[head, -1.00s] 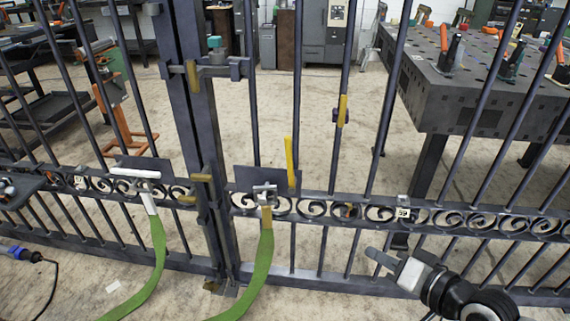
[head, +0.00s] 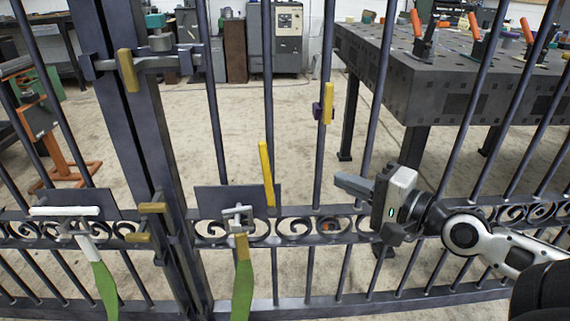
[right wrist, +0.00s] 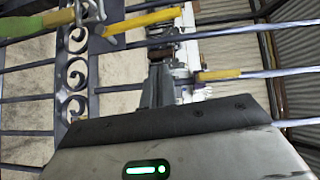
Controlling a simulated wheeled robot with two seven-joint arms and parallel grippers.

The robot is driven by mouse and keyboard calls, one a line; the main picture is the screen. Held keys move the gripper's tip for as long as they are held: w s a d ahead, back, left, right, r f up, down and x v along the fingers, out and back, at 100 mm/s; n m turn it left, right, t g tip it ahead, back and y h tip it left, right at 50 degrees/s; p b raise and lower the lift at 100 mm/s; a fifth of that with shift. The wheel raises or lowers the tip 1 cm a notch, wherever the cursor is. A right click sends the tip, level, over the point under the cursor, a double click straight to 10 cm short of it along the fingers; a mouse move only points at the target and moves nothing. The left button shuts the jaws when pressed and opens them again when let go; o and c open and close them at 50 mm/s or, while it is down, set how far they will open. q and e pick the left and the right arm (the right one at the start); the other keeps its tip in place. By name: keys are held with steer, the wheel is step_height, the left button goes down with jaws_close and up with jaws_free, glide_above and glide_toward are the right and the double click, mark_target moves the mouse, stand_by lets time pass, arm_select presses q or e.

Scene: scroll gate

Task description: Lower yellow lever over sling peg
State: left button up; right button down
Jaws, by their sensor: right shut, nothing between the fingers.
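The yellow lever (head: 267,173) stands nearly upright beside a dark plate on the gate, just right of the sling peg (head: 238,213). A green sling (head: 243,288) hangs from the peg. In the right wrist view the yellow lever (right wrist: 150,20) crosses the top, with green sling (right wrist: 35,25) at upper left. My right gripper (head: 345,183) is shut and empty, right of the lever and apart from it in the head view. The wrist view shows its fingers (right wrist: 160,85) pointing toward the gate. My left gripper is not in view.
The gate's bars and scrollwork (head: 330,225) span the view. A second yellow handle (head: 328,103) sits on a bar above my right gripper. Another green sling (head: 105,290) hangs at left under a white bar (head: 64,211). A dark perforated table (head: 440,75) stands behind the gate.

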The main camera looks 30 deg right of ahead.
mark_target(268, 179)
arm_select(q)
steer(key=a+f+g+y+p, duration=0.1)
steer(key=p, duration=0.2)
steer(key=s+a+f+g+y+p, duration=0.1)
steer(key=p, duration=0.2)
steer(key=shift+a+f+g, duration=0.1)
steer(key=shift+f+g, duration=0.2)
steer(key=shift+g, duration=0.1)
arm_select(e)
steer(key=a+x, duration=0.3)
steer(key=x, duration=0.9)
steer(key=shift+s+f, duration=0.2)
